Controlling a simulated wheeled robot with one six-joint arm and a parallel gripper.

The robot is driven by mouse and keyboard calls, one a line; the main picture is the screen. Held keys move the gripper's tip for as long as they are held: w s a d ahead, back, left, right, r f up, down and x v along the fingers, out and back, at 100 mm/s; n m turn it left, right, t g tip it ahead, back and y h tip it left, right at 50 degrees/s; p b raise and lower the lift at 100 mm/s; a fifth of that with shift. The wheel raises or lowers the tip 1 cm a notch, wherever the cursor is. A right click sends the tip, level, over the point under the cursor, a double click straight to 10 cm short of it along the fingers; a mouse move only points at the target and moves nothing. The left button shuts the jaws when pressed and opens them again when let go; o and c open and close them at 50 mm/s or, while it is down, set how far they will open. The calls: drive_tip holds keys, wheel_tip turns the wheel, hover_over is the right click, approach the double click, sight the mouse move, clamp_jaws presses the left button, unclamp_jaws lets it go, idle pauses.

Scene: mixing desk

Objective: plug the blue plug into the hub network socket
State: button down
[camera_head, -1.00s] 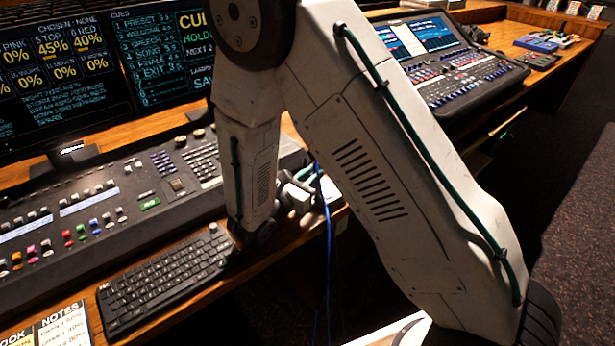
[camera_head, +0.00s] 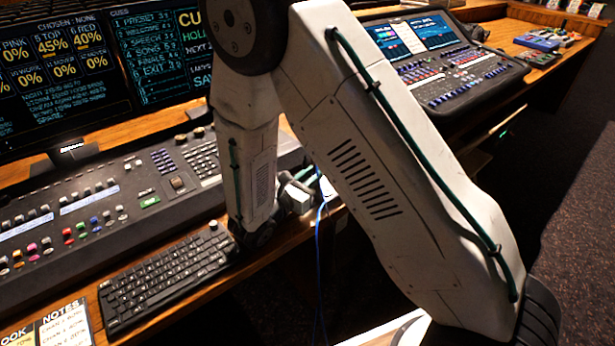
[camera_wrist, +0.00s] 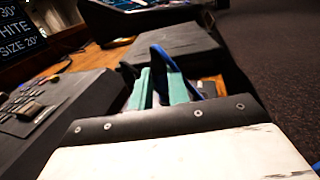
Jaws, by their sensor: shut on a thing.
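My gripper (camera_wrist: 158,84) has teal finger pads and shows at the middle of the wrist view, above my pale wrist housing. The blue plug's body is mostly hidden between the fingers, which are shut on it. A strip of blue (camera_wrist: 166,58) shows at the fingers' far end. In the head view my gripper is partly hidden behind my arm, at the desk's front edge. A blue cable (camera_head: 319,262) hangs from there over the edge. A dark box (camera_wrist: 175,40) lies just beyond the fingers in the wrist view; I cannot tell whether it is the hub. No network socket is distinguishable.
A keyboard (camera_head: 165,280) and a long lighting desk (camera_head: 110,205) lie left of my gripper. A mixing console (camera_head: 455,70) with a screen stands at the back right. Monitors (camera_head: 60,75) stand behind the lighting desk. Open carpet (camera_head: 565,190) lies to the right.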

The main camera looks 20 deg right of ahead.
drive_tip(key=shift+f, duration=0.2)
drive_tip(key=c, duration=1.3)
unclamp_jaws()
drive_tip(key=shift+s+f, duration=0.1)
drive_tip(key=shift+o, duration=0.2)
